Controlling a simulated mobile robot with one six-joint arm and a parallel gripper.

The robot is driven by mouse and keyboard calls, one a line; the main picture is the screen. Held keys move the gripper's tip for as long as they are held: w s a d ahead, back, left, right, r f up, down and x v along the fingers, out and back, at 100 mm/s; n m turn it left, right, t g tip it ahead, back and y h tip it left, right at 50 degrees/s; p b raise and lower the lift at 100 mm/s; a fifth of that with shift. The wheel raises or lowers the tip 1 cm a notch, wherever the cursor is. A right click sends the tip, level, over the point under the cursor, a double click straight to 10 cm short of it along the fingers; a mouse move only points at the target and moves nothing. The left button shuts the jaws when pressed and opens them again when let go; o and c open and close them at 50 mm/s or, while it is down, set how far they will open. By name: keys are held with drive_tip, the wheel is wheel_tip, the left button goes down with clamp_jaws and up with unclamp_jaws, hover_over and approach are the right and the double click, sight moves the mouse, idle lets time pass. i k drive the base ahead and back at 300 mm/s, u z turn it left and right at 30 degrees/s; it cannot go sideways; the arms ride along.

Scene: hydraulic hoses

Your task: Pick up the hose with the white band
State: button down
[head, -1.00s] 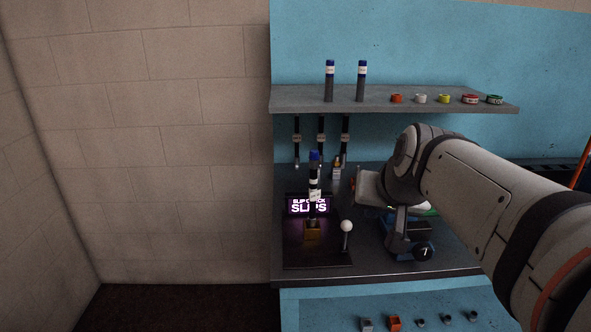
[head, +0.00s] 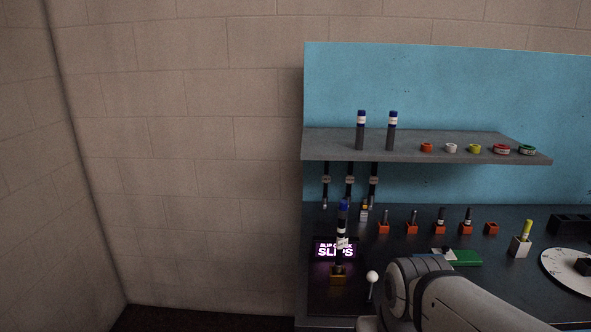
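A dark hose (head: 342,232) with a blue top and a white band or label stands upright in a brass block (head: 338,275), in front of the lit sign. Three dark hoses hang under the shelf, at left (head: 326,180), middle (head: 350,181) and right (head: 374,181), each with a pale band or label. Two grey cylinders, left (head: 360,135) and right (head: 392,135), with blue tops and white bands stand on the shelf. I cannot tell which piece the task means. My arm reaches in from the lower right; my gripper is out of view.
The sign (head: 322,249) reads "SLIPS". A white-knobbed lever (head: 373,278) stands right of the brass block. Orange holders (head: 384,228), a green board (head: 466,258) and a white dial (head: 560,265) occupy the bench.

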sight(342, 243)
drive_tip(key=z, duration=0.75)
drive_tip(key=k, duration=0.75)
drive_tip(key=u, duration=0.55)
drive_tip(key=i, duration=1)
drive_tip(key=u, duration=0.05)
